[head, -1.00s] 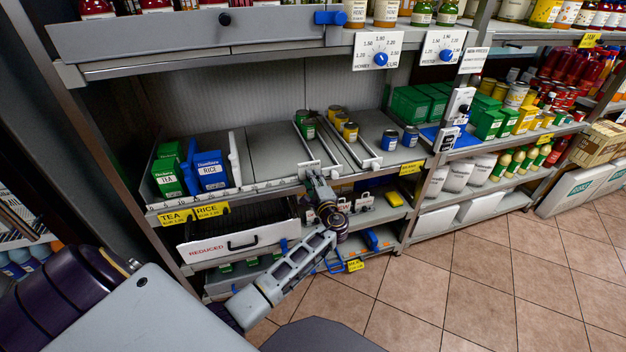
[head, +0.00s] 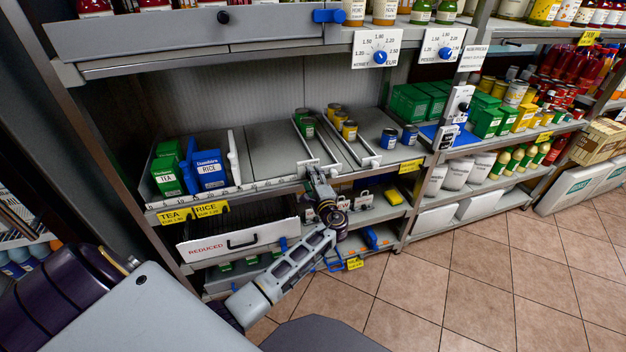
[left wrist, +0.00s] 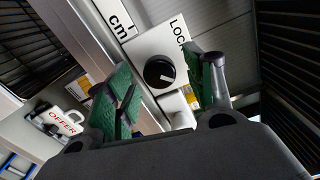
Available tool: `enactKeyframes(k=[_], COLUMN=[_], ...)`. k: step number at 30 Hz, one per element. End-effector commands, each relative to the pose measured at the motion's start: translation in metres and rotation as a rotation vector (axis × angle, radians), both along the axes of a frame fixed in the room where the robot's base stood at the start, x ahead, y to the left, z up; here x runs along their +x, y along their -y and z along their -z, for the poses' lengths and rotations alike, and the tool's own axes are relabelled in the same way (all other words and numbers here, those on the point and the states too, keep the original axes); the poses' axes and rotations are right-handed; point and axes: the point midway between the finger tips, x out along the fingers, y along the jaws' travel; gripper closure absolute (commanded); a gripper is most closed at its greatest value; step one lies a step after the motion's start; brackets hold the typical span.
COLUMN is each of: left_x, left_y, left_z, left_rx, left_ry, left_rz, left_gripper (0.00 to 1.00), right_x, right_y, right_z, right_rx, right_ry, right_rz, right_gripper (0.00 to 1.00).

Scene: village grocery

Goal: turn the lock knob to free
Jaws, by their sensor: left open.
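The lock knob (left wrist: 160,72) is round and black with a short white mark, on a white plate (left wrist: 150,45) lettered "LOCK", partly cut off by a finger. My left gripper (left wrist: 163,76) is open, its green-padded fingers on either side of the knob in the left wrist view. I cannot tell whether the pads touch it. In the head view my left gripper (head: 317,183) is at the front edge of the middle shelf, below the white-railed lane, and hides the knob there. My right gripper is not in view.
The shelf (head: 265,150) holds green and blue boxes at left and several cans at right. A drawer marked "REDUCED" (head: 228,244) sits below, left of my arm. A card marked "OFFER" (left wrist: 60,120) hangs near the left finger. Open tiled floor (head: 480,280) lies at right.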

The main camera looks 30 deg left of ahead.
Motion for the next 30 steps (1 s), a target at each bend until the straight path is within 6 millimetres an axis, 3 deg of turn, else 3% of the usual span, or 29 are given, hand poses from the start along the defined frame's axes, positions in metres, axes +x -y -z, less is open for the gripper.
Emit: enactKeyframes(k=[8, 30], left_x=[-0.009, -0.072], left_y=[0.012, 0.085], left_z=[0.001, 0.001], left_rx=[-0.001, -0.001], left_ry=[-0.001, -0.001], left_rz=[0.002, 0.001], left_gripper=[0.47, 0.47], right_x=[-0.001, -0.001], right_y=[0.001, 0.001], right_z=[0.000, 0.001], right_rx=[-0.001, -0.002], right_ry=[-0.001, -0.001], right_rz=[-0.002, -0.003], right_gripper=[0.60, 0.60])
